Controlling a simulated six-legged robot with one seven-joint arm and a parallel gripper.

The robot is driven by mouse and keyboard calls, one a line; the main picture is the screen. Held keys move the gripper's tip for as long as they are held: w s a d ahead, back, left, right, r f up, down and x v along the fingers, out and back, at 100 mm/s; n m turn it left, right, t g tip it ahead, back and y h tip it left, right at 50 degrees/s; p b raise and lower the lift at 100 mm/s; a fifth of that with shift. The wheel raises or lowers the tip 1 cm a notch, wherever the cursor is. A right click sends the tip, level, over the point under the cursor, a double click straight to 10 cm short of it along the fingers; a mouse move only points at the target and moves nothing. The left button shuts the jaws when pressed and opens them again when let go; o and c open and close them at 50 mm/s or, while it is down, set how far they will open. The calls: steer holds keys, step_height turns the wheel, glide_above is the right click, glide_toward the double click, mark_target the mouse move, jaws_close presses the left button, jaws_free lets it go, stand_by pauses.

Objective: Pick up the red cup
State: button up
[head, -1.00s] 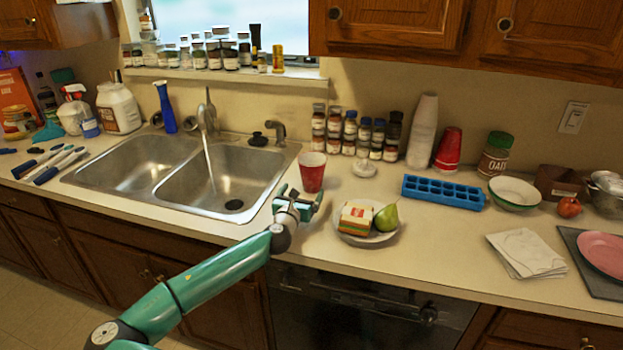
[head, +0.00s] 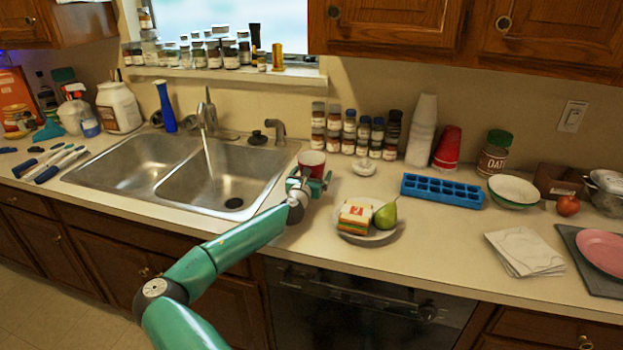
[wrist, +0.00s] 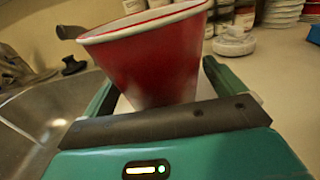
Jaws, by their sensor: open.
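The red cup (head: 312,160) stands upright on the counter just right of the sink, with a white rim. My gripper (head: 311,183) is at the cup, in front of it, and hides its lower part in the head view. In the wrist view the red cup (wrist: 155,62) rises between the two fingers of my gripper (wrist: 158,90), one on each side. The fingers are open around it. I cannot tell whether either finger touches the cup.
The double sink (head: 215,180) with running water lies left. A plate (head: 370,238) with a sandwich (head: 355,217) and a pear (head: 386,214) is to the right. Spice jars (head: 348,133) and a small white dish (head: 364,168) stand behind. A red cup stack (head: 447,148) is farther right.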

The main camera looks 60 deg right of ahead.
steer(key=c, duration=1)
steer(key=shift+r, duration=0.1)
